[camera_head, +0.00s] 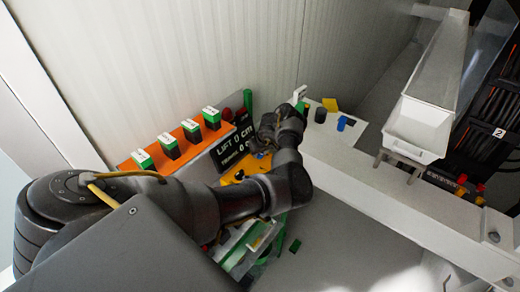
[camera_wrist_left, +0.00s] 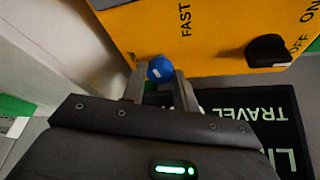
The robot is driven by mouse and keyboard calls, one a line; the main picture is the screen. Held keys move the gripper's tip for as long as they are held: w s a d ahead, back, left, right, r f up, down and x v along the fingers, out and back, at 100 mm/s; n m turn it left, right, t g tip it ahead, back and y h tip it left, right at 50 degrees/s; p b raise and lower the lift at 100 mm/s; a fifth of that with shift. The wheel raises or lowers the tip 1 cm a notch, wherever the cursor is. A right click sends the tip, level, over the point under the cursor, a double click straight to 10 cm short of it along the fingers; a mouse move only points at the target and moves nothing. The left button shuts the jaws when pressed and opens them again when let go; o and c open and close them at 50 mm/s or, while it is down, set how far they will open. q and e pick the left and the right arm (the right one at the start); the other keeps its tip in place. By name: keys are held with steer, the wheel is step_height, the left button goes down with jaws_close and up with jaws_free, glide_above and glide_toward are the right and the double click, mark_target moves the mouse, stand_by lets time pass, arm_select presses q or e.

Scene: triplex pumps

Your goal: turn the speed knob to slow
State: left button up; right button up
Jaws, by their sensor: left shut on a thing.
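The speed knob (camera_wrist_left: 160,69) is a small blue round knob with a white mark, at the edge of a yellow panel (camera_wrist_left: 215,40) lettered "FAST" in the left wrist view. My left gripper (camera_wrist_left: 160,80) is shut on the knob, one finger on each side. A "slow" label is not visible. In the head view my left arm and gripper (camera_head: 275,130) reach over the yellow panel (camera_head: 240,166), and the knob is hidden there. My right gripper is not in view.
A black switch (camera_wrist_left: 268,49) marked "ON" and "OFF" sits on the panel. Several green-and-white blocks (camera_head: 190,131) stand on an orange ledge. A white beam (camera_head: 400,205) runs to the right.

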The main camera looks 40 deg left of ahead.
arm_select(q)
steer(key=n+b, duration=0.1)
steer(key=n+g, duration=0.1)
steer(key=n, duration=0.1)
steer(key=n+b, duration=0.1)
steer(key=shift+w+f+g+b, duration=0.15)
steer(key=shift+w+g+b, duration=0.1)
steer(key=shift+g+b, duration=0.05)
steer(key=n+g+b, duration=0.1)
steer(key=n, duration=0.2)
steer(key=shift+w, duration=0.15)
steer(key=shift+n+g+b, duration=0.4)
steer(key=shift+n+b, duration=0.35)
steer(key=shift+n, duration=0.25)
steer(key=n+b, duration=0.2)
steer(key=b, duration=0.1)
steer(key=n+g+b, duration=0.1)
steer(key=n+b, duration=0.1)
steer(key=b, duration=0.2)
steer(key=shift+w+a+f+n+h, duration=0.1)
steer(key=shift+w+n+h, duration=0.1)
steer(key=shift+n+h, duration=0.2)
steer(key=shift+a+r+n+g+h+b, duration=0.15)
steer(key=shift+n+g+b, duration=0.15)
steer(key=shift+n+b, duration=0.4)
steer(key=shift+r+n+g+h+b, duration=0.15)
steer(key=shift+n+g+b, duration=0.15)
steer(key=shift+n+b, duration=0.35)
steer(key=o, duration=1)
steer(key=shift+c, duration=0.2)
